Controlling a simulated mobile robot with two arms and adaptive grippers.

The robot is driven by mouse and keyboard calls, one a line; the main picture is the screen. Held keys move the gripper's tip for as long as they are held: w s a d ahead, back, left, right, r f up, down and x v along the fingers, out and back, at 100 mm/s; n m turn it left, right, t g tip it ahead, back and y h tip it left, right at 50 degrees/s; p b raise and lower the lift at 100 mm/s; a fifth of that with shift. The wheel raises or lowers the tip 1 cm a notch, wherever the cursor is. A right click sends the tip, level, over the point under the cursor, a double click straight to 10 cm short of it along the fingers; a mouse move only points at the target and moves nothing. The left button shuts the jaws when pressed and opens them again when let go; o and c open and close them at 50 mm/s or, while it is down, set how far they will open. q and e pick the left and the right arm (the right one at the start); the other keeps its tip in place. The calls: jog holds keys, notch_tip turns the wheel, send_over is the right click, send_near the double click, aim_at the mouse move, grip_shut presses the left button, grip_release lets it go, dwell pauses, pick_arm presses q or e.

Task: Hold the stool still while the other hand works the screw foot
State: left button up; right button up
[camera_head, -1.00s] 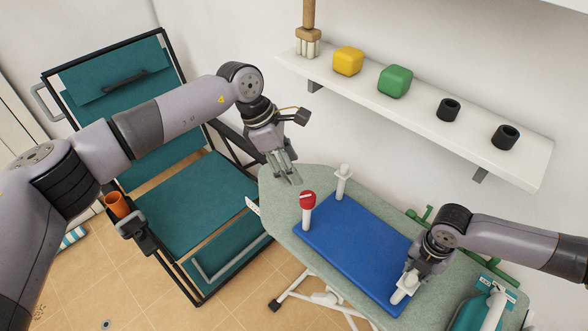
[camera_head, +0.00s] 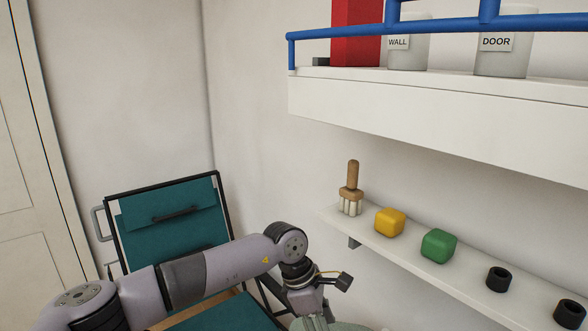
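The stool and its screw foot are not in this view. My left gripper (camera_head: 308,301) is at the bottom edge of the picture, pointing down. Its fingertips are cut off or too small to make out, so I cannot see whether it is open. Just below it a sliver of the pale green ironing board (camera_head: 330,325) shows. My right arm and gripper are out of view.
A lower shelf (camera_head: 393,246) holds a brush (camera_head: 350,190), a yellow block (camera_head: 390,222), a green block (camera_head: 438,246) and black cylinders (camera_head: 498,279). Above, a railed shelf (camera_head: 420,112) holds WALL (camera_head: 409,52) and DOOR (camera_head: 502,55) containers. A teal folding chair (camera_head: 172,212) stands left.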

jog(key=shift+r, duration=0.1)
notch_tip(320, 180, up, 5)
jog(key=p, duration=0.6)
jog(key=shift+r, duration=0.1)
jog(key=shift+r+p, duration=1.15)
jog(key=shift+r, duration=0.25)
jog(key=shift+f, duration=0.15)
